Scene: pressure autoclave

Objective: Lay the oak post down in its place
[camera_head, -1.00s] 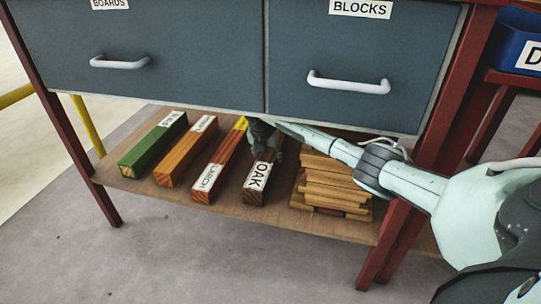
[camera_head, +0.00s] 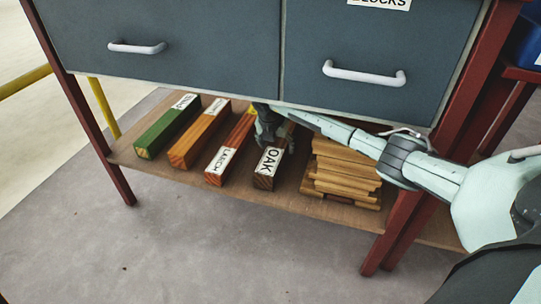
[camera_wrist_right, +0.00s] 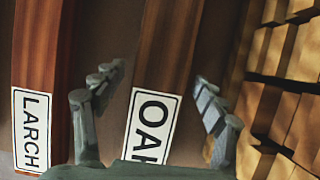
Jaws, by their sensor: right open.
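The oak post (camera_head: 265,178), dark brown with a white OAK label, lies flat on the low wooden shelf (camera_head: 215,200) under the drawers. It lies between the larch post and a stack of boards. My right gripper (camera_head: 270,145) reaches in under the right drawer and is over the oak post. In the right wrist view the oak post (camera_wrist_right: 172,45) runs between the open fingers of my right gripper (camera_wrist_right: 155,105), with a gap on each side. Part of its label is hidden by the gripper's body. My left gripper is not in view.
The larch post (camera_head: 222,163) lies left of the oak post, with an orange-brown post (camera_head: 195,140) and a green post (camera_head: 165,130) further left. Stacked boards (camera_head: 342,175) lie close on the right. The drawers (camera_head: 370,105) hang low above the shelf. A red leg (camera_head: 400,225) stands at right.

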